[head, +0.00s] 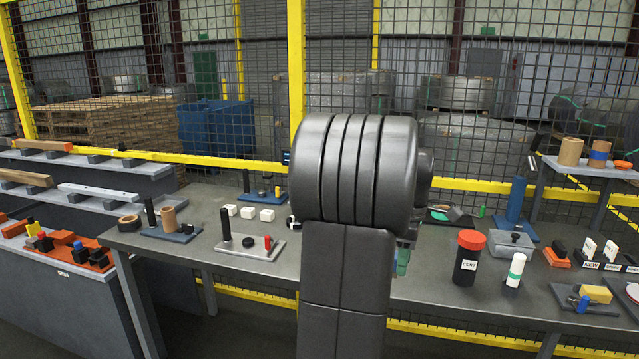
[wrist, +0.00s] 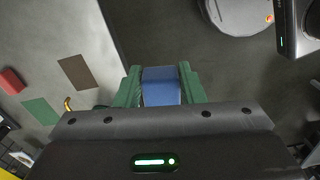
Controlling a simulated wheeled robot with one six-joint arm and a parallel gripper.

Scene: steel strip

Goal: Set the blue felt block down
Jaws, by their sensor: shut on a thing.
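My gripper (wrist: 160,74) has green fingers and is shut on the blue felt block (wrist: 160,90), seen in the wrist view. The block sits between the two fingers, with its near end against the dark gripper body. In the head view my own arm covers most of the gripper and the block. Only a small green part of the gripper (head: 402,262) shows at the arm's right edge, over the workbench (head: 440,283). I cannot tell the block's height above a surface.
In the wrist view a red piece (wrist: 12,81), a brown patch (wrist: 79,72) and a green patch (wrist: 41,111) lie at left. In the head view a black jar with a red lid (head: 468,257) and a white-and-green bottle (head: 515,270) stand right of my arm. A grey tray (head: 262,250) lies left.

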